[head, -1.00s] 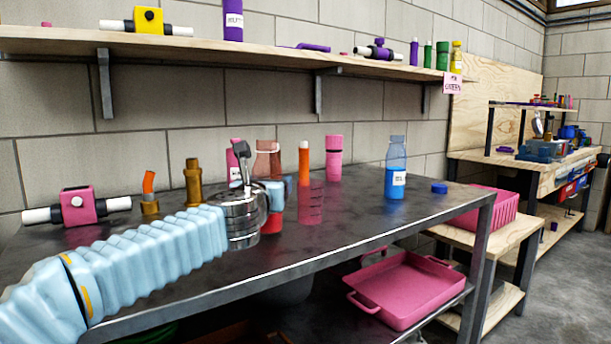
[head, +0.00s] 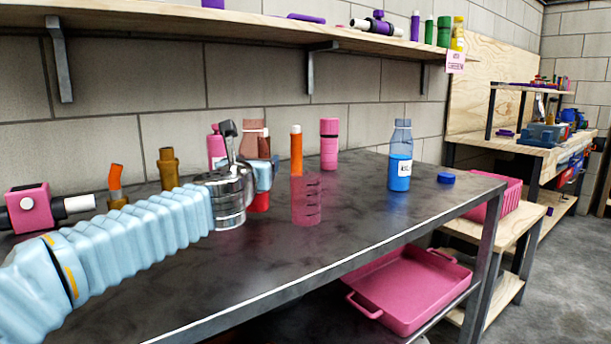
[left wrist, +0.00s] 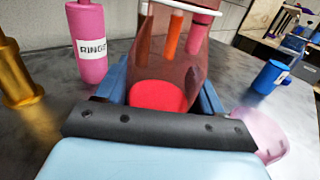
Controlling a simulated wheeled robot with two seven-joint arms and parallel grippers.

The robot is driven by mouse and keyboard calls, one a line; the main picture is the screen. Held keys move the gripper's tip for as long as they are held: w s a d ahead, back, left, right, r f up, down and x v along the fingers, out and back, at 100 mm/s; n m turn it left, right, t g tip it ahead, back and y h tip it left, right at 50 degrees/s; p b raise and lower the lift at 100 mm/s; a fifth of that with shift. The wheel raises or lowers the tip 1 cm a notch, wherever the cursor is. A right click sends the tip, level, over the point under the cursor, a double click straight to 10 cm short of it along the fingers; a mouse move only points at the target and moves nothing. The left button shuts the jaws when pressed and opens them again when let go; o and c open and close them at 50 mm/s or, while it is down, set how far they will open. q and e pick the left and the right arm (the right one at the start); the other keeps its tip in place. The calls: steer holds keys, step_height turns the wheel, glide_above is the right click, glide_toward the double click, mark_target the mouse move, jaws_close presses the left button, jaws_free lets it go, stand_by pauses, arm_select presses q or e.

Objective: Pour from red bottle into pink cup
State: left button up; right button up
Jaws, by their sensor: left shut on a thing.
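The red bottle (head: 254,141) is see-through, with red liquid low inside, and looks upright. My left gripper (head: 265,175) is shut around it, with a finger on each side in the left wrist view (left wrist: 160,92). I cannot tell whether its base touches the table. The red bottle's lower part is partly hidden behind the gripper. The pink cup (head: 306,200) is see-through with dark marks and stands upright on the table, just right of the bottle and apart from it. It shows partly in the left wrist view (left wrist: 262,132), behind the gripper's edge. My right gripper is out of view.
An orange tube (head: 296,152), a pink bottle (head: 329,145) and a pink labelled bottle (head: 216,148) stand behind. A blue-filled bottle (head: 400,172) and blue cap (head: 446,177) are right. A brown bottle (head: 168,168) is left. The table (head: 250,265) is clear in front.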

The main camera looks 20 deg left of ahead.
arm_select(q)
steer(key=shift+d+r+m, duration=0.1)
steer(key=shift+r+m, duration=0.2)
steer(key=shift+m, duration=0.8)
steer(key=shift+d+f+m+t+h+p, duration=0.1)
steer(key=shift+d+m+t, duration=0.1)
steer(key=shift+m, duration=0.7)
steer(key=shift+d+f+m+t+h+p, duration=0.1)
steer(key=shift+d+m+t+p, duration=0.05)
steer(key=shift+m, duration=0.75)
steer(key=shift+d+f+m+t+h+p, duration=0.1)
steer(key=shift+d+m+t, duration=0.1)
steer(key=shift+m, duration=0.7)
steer(key=shift+a+f+m, duration=0.15)
steer(key=shift+f+m, duration=0.05)
steer(key=shift+m, duration=0.55)
steer(key=shift+a+f+m, duration=0.15)
steer(key=shift+f+m, duration=0.05)
steer(key=shift+m, duration=0.55)
steer(key=shift+a+f+m+h+b, duration=0.2)
steer(key=shift+m+h+b, duration=0.1)
steer(key=shift+m+b, duration=0.15)
steer(key=shift+a+r+m+t+p, duration=0.2)
steer(key=shift+r+m+t+p, duration=0.15)
steer(key=shift+r+m+p, duration=0.45)
